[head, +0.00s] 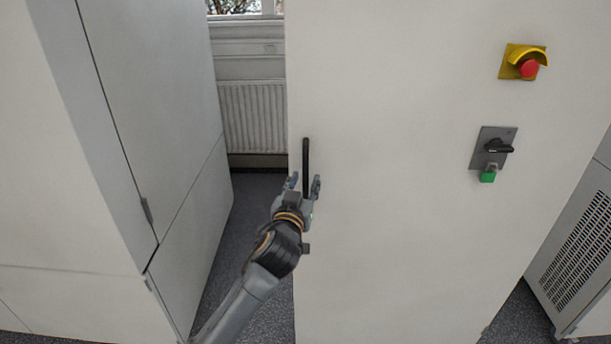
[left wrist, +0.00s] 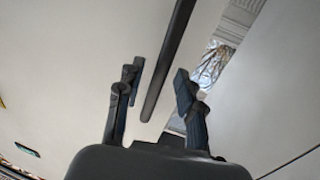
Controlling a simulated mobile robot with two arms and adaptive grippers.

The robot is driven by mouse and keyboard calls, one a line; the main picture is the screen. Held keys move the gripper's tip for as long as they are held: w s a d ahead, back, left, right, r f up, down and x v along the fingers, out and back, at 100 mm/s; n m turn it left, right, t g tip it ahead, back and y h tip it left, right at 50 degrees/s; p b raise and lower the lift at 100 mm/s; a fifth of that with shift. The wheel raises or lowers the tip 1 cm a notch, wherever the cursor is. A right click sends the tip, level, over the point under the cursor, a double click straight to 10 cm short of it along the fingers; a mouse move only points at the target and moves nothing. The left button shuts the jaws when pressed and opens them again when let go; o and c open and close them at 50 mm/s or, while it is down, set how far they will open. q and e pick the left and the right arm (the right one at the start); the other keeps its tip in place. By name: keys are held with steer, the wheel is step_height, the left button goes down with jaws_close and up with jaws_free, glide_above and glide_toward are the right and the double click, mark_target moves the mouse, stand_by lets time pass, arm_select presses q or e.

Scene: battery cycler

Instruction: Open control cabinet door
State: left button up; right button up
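The control cabinet door (head: 400,140) is a large off-white panel that looks closed. Its black vertical handle (head: 305,160) is near the door's left edge. My left gripper (head: 305,184) is open at the lower part of the handle. In the left wrist view the handle (left wrist: 167,65) runs between the two spread fingers of my left gripper (left wrist: 158,82), with a gap on each side. I cannot tell whether anything touches. My right gripper is not in view.
A red emergency stop button (head: 529,68) on a yellow housing and a black rotary switch (head: 498,146) are on the door's right part. Another light cabinet (head: 150,90) stands at left. A gap with dark floor and a radiator (head: 252,115) lies between. A vented unit (head: 580,250) is at right.

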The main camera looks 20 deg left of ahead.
arm_select(q)
steer(key=shift+w, duration=0.85)
jaws_close()
